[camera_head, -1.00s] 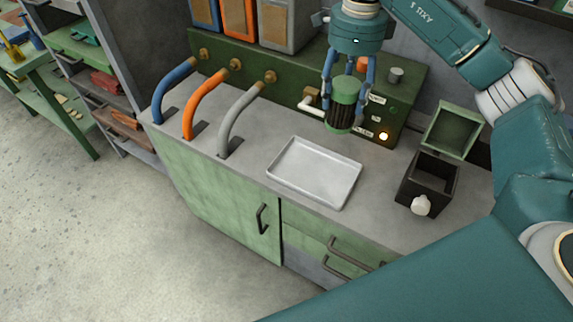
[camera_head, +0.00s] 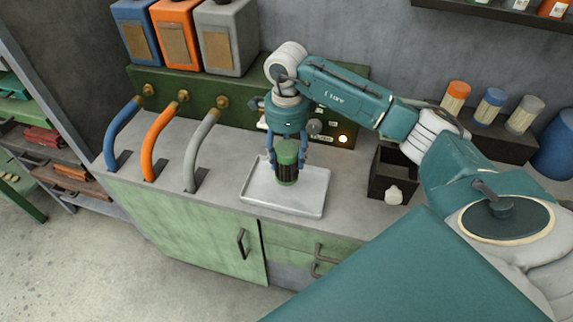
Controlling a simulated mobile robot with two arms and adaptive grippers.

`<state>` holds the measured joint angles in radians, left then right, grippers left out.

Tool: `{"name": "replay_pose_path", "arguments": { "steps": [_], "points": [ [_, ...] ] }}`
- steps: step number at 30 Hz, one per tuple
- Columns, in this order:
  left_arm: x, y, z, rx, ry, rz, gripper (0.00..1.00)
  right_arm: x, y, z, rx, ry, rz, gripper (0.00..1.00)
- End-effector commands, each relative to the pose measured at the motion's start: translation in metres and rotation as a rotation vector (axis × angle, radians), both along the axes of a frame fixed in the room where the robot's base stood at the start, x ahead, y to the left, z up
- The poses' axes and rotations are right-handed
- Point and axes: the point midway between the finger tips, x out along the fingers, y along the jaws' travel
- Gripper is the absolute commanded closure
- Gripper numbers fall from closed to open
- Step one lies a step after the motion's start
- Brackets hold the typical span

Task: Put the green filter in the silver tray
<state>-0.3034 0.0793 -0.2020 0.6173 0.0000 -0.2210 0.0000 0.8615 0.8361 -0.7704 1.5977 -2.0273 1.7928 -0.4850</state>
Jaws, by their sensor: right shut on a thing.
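The green filter (camera_head: 287,163) is a short cylinder with a green top and a dark middle, held upright. My right gripper (camera_head: 287,160) is shut on it, with its blue fingers on either side. The silver tray (camera_head: 254,199) is a shallow metal tray on the grey counter, right under the filter. The filter's lower end shows against the tray's floor; whether it touches cannot be told. My left gripper is not in view.
Blue, orange and grey hoses (camera_head: 156,140) rise from the counter left of the tray. A black open box (camera_head: 385,172) with a white knob stands to the right. A green panel (camera_head: 237,88) with a lit lamp runs behind. Several canisters stand at the back right.

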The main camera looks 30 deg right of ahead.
Motion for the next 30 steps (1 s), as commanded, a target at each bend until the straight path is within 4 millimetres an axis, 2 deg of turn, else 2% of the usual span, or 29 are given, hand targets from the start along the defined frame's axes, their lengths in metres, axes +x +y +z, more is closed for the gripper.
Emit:
{"name": "replay_pose_path", "arguments": {
  "steps": [5,12,25,26,28,30],
  "points": [
    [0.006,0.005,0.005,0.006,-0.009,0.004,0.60,0.000,0.000,-0.013,0.000,0.000,-0.002,0.83],
    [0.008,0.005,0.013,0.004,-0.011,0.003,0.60,0.000,0.000,-0.047,0.001,-0.001,-0.001,0.83],
    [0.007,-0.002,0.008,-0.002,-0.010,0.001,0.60,0.001,0.000,-0.056,0.000,-0.004,-0.001,0.83],
    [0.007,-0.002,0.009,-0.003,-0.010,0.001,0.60,0.001,0.000,-0.055,0.000,-0.002,-0.001,0.44],
    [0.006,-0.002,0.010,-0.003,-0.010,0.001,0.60,0.001,0.000,-0.055,0.000,-0.002,-0.001,0.30],
    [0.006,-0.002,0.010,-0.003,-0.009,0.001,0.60,0.001,0.000,-0.055,0.000,-0.002,-0.001,0.29]
  ]
}}
